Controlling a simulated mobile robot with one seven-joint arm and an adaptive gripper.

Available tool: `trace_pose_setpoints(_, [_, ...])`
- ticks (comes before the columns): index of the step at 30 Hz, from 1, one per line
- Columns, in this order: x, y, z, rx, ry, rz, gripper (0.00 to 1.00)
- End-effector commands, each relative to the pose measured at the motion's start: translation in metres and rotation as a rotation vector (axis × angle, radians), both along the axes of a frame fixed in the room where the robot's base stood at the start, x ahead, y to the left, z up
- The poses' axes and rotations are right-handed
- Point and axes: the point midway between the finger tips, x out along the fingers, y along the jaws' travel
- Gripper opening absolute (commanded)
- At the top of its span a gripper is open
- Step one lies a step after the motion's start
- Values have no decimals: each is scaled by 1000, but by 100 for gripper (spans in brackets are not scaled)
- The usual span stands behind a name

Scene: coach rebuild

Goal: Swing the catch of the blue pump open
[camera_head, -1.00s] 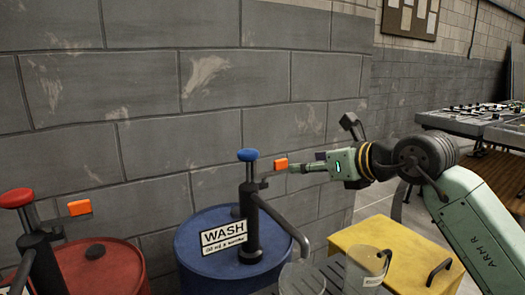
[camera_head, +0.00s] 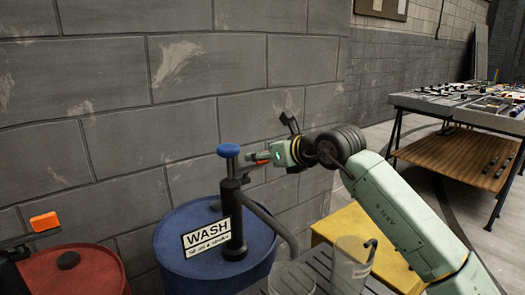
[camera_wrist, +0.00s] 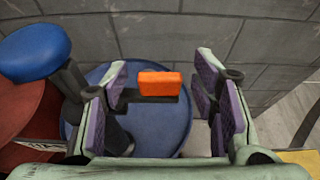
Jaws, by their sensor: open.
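The blue pump is a black column (camera_head: 233,220) with a round blue knob (camera_head: 228,150), standing on a blue drum (camera_head: 190,230). Its catch is a dark bar with an orange block (camera_wrist: 160,83), sticking out from the column; in the head view the block is mostly hidden by my gripper (camera_head: 258,158). My gripper (camera_wrist: 160,98) is open, its purple-padded fingers to either side of the orange block in the wrist view. Gaps show on both sides, and I see no contact. The blue knob also shows in the wrist view (camera_wrist: 34,52).
A red drum (camera_head: 75,268) with another orange-ended catch (camera_head: 45,221) stands at the left. A grey block wall (camera_head: 110,120) is close behind.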

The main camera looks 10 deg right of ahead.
Motion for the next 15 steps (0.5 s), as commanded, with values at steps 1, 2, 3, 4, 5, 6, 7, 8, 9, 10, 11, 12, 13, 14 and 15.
trace_pose_setpoints(1, [4,1,-1,1,0,1,53])
trace_pose_setpoints(2, [5,2,-1,1,0,0,53])
trace_pose_setpoints(3, [7,3,-3,1,0,0,53])
trace_pose_setpoints(4, [7,3,-3,1,0,0,53])
trace_pose_setpoints(5, [8,3,-3,1,-1,0,53])
trace_pose_setpoints(6, [8,3,-4,0,-1,0,53])
trace_pose_setpoints(7, [9,3,-4,0,-1,0,53])
trace_pose_setpoints(8, [8,3,-4,0,-1,0,53])
trace_pose_setpoints(9, [9,3,-4,0,-1,0,53])
trace_pose_setpoints(10, [8,3,-4,0,-1,0,53])
trace_pose_setpoints(11, [8,3,-4,0,-1,0,53])
trace_pose_setpoints(12, [8,3,-4,0,-1,0,53])
trace_pose_setpoints(13, [8,3,-4,0,-1,0,51])
trace_pose_setpoints(14, [8,3,-4,0,-1,0,49])
trace_pose_setpoints(15, [8,3,-4,0,-1,0,47])
